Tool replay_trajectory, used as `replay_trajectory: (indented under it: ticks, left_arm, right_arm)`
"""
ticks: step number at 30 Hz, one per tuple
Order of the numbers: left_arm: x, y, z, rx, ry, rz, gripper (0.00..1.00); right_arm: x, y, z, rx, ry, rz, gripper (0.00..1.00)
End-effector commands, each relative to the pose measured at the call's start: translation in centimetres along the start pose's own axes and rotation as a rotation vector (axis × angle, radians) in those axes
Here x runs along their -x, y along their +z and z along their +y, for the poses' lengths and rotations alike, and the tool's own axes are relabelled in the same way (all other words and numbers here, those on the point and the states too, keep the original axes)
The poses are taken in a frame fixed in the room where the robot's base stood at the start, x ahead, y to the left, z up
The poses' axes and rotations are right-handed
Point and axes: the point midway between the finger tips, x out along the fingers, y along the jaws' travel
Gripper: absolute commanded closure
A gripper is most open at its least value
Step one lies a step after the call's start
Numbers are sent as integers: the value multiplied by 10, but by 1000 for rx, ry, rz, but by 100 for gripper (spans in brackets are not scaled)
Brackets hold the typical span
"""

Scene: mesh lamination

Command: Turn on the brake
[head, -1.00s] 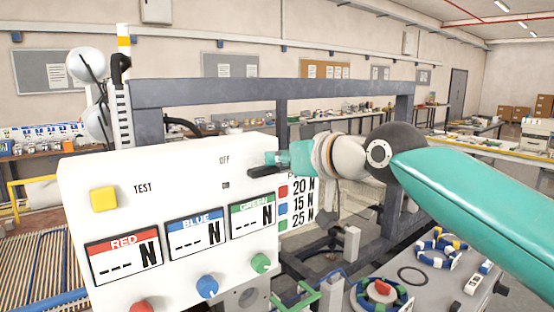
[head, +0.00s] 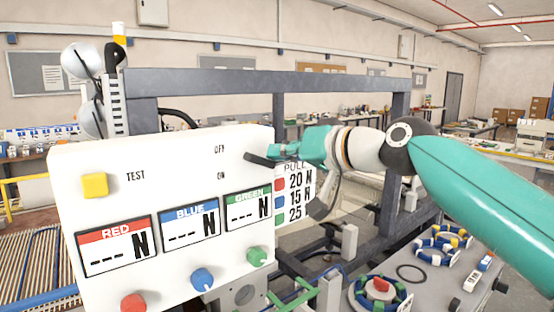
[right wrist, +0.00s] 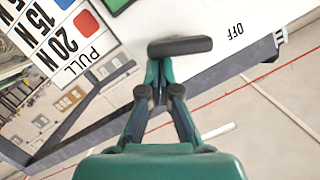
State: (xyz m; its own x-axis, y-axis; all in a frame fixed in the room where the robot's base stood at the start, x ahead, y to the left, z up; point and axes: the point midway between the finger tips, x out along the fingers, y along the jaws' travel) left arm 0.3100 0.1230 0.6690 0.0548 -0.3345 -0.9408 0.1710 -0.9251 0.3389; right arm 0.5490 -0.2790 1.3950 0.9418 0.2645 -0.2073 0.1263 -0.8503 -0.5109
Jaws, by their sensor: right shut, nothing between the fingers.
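The white control panel (head: 150,200) fills the left of the head view, with OFF and ON labels near its upper right. A black lever (head: 262,159) sticks out right of these labels, its left end closer to the height of OFF than ON. It also shows in the right wrist view (right wrist: 180,46), close to OFF. My right gripper (head: 285,153) is shut and empty, beside the lever. In the right wrist view its fingertips (right wrist: 159,66) meet or nearly meet the lever's edge; I cannot tell if they touch. My left gripper is not in view.
The panel carries a yellow TEST button (head: 94,185), three displays reading dashes, and red, blue (head: 202,279) and green knobs. A grey frame (head: 230,82) stands behind it. A grey table (head: 440,286) with ring-shaped parts lies at lower right.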

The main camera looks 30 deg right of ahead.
Motion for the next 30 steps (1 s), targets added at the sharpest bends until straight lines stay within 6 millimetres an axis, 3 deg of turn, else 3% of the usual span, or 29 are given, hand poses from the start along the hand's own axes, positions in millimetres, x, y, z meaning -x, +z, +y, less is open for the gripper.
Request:
replay_trajectory:
  ticks: [30]
  left_arm:
    - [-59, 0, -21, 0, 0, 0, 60]
  right_arm:
    - [-3, 25, 20, -896, -217, 4, 100]
